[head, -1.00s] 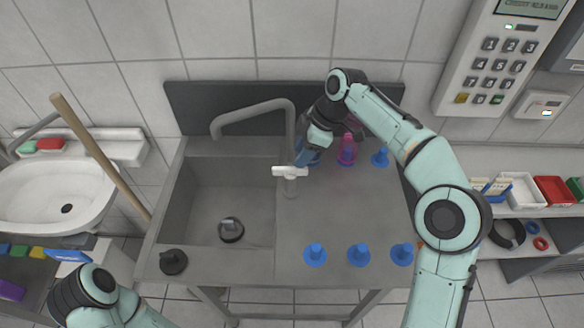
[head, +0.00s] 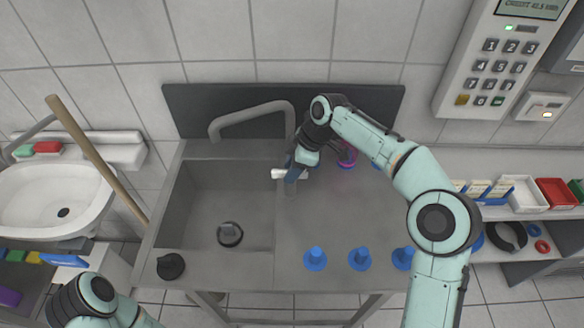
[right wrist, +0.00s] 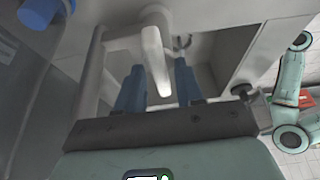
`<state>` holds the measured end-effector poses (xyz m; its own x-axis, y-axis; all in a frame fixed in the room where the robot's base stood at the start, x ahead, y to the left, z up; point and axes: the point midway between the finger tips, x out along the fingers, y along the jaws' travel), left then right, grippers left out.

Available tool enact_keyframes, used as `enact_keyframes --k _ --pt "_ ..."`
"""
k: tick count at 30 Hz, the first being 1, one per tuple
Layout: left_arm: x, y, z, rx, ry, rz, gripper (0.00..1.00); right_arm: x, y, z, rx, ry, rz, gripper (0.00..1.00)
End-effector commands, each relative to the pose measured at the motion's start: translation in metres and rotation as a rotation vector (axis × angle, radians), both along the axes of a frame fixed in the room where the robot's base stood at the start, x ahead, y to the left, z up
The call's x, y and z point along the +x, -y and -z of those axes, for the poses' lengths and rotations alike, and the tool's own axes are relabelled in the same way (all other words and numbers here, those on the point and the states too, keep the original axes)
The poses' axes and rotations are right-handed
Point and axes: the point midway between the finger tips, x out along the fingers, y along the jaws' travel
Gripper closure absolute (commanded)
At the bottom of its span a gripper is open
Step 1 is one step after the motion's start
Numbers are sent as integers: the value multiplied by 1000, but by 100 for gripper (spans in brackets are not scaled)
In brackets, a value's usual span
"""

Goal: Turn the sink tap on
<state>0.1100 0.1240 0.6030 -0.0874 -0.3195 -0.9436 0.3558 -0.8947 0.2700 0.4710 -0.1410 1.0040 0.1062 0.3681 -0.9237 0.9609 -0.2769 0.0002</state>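The sink tap (head: 252,113) is a grey bent spout on a post at the right edge of the basin. Its white handle (head: 283,174) sticks out to the left, and its right part is hidden by my right gripper (head: 292,175). In the right wrist view, the white handle (right wrist: 156,60) appears between the two blue fingers of my right gripper (right wrist: 160,80), with visible gaps on both sides. The gripper is open. No water shows at the spout. My left arm is at the bottom left, its gripper out of frame.
The basin (head: 203,205) has a dark plug (head: 230,235) in it, and a dark round piece (head: 171,266) lies on its front rim. Blue cones (head: 315,258) stand along the counter's front right. A pink cone (head: 347,158) is behind my right gripper. A wooden stick (head: 95,160) leans at left.

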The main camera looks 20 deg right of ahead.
Motion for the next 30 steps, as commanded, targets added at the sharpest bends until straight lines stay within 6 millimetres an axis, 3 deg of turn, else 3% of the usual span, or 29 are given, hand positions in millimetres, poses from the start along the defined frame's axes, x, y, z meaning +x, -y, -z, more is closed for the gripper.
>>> enact_keyframes --k 8,30 --pt "-2 0 4 0 -2 0 57 -1 0 1 -2 0 69 94" --pt "-10 0 21 1 -11 0 57 -3 -2 0 -1 0 557 94"
